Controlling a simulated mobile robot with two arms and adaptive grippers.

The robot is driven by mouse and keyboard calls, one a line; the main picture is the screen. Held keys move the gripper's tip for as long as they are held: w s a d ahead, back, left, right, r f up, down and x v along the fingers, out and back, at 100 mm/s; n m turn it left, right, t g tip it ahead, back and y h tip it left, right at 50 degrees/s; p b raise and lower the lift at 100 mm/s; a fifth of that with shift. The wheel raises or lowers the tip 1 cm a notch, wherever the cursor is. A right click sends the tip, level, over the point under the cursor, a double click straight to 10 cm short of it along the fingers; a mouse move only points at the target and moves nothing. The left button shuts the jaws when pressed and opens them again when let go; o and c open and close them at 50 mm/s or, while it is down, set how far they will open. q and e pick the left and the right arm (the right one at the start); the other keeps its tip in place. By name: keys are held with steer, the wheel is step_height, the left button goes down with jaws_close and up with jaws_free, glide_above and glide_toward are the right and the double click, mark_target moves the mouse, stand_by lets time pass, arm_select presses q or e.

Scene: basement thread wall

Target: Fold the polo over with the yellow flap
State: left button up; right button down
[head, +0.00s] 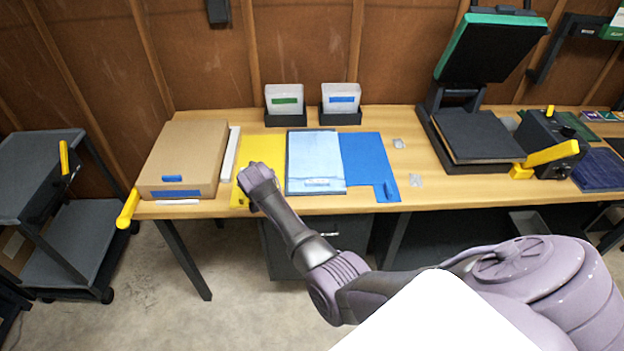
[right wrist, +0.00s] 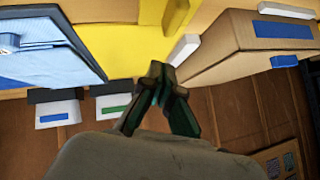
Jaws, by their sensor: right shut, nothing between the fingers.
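The yellow flap (head: 262,150) lies flat on the table, left of the light blue polo (head: 315,155). The polo lies as a rectangle on the grey centre panel, and a blue flap (head: 362,158) lies flat to its right. My right gripper (head: 250,172) is above the front left part of the yellow flap, shut and empty. In the right wrist view the shut fingertips (right wrist: 158,72) appear over the yellow flap (right wrist: 110,35), with the polo (right wrist: 45,40) at the left. Whether the fingers touch the flap is unclear. My left gripper is not in view.
A cardboard box (head: 185,155) and a white strip (head: 230,152) stand close left of the yellow flap. Two bins, green-labelled (head: 285,100) and blue-labelled (head: 341,98), stand behind. A heat press (head: 480,135) is at the right.

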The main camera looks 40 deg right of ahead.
mark_target(240, 195)
steer(key=shift+n+g+h, duration=0.6)
steer(key=shift+g+h, duration=0.2)
steer(key=shift+h, duration=0.1)
steer(key=f+b, duration=0.1)
steer(key=w+a+f+b, duration=0.1)
steer(key=b, duration=0.1)
steer(key=w+a+f+b, duration=0.1)
steer(key=b, duration=0.1)
steer(key=shift+a+f, duration=0.15)
steer(key=shift+f, duration=0.2)
steer(key=shift+f+b, duration=0.3)
steer(key=shift+b, duration=0.35)
steer(key=shift+a+f+b, duration=0.15)
steer(key=shift+a+b, duration=0.15)
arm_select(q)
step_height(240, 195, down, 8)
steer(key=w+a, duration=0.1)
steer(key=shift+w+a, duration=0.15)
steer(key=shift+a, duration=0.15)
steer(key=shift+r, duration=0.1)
arm_select(e)
steer(key=shift+f, duration=0.1)
